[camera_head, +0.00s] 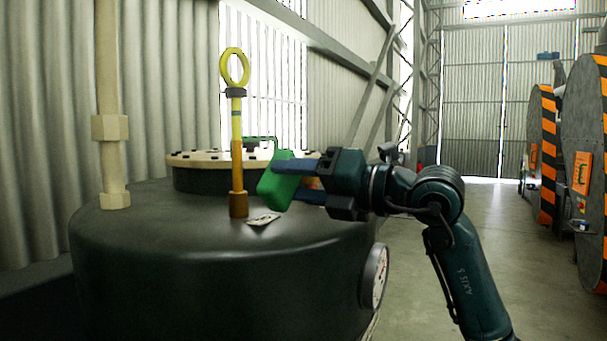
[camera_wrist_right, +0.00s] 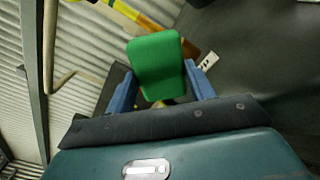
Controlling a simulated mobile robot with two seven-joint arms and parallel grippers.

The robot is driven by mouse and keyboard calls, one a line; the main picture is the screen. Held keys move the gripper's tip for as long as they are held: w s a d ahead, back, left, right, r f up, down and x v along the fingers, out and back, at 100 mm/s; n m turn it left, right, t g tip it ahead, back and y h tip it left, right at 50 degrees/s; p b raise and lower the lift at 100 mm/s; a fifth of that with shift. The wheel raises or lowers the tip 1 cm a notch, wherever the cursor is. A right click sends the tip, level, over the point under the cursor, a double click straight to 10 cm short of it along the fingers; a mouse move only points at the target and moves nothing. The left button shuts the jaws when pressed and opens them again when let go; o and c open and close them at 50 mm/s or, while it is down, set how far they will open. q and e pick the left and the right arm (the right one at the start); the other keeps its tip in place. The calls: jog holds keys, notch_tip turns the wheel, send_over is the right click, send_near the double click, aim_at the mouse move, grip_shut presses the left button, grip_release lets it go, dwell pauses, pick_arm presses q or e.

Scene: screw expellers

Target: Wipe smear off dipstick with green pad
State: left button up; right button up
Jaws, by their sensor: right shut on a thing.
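The dipstick (camera_head: 236,130) stands upright on the dark tank, with a yellow ring handle on top. Its lower shaft shows a brown-orange smear (camera_head: 237,165) above a brown base fitting. My right gripper (camera_head: 288,181) is shut on the green pad (camera_head: 276,182), just right of the smeared part. A narrow gap shows between pad and dipstick in the head view. In the right wrist view the pad (camera_wrist_right: 157,62) sits between the blue fingers, with the dipstick (camera_wrist_right: 146,19) running behind its top edge; contact cannot be told there. My left gripper is not in view.
The dark tank (camera_head: 200,270) fills the lower left. A bolted cream flange (camera_head: 190,160) lies behind the dipstick, and a cream pipe (camera_head: 112,110) rises at left. A small label (camera_head: 263,219) lies on the tank top. Open floor (camera_head: 500,250) stretches right, towards striped machines (camera_head: 585,150).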

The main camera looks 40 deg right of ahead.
jog(key=shift+w+a+r+p, duration=0.2)
jog(key=shift+w+a+p, duration=0.1)
jog(key=shift+w+p, duration=0.3)
jog(key=p+x, duration=0.1)
jog(key=x, duration=0.1)
jog(key=shift+w+a+p, duration=0.1)
jog(key=shift+w+p, duration=0.2)
jog(key=shift+p, duration=0.05)
jog(key=shift+p+x, duration=0.4)
jog(key=shift+x, duration=0.5)
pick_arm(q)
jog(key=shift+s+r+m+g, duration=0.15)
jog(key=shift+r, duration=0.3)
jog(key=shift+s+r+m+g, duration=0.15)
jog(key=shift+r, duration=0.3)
pick_arm(e)
jog(key=shift+f, duration=0.15)
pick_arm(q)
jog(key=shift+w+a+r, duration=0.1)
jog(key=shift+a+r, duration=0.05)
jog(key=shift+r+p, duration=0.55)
pick_arm(e)
jog(key=shift+x, duration=1.05)
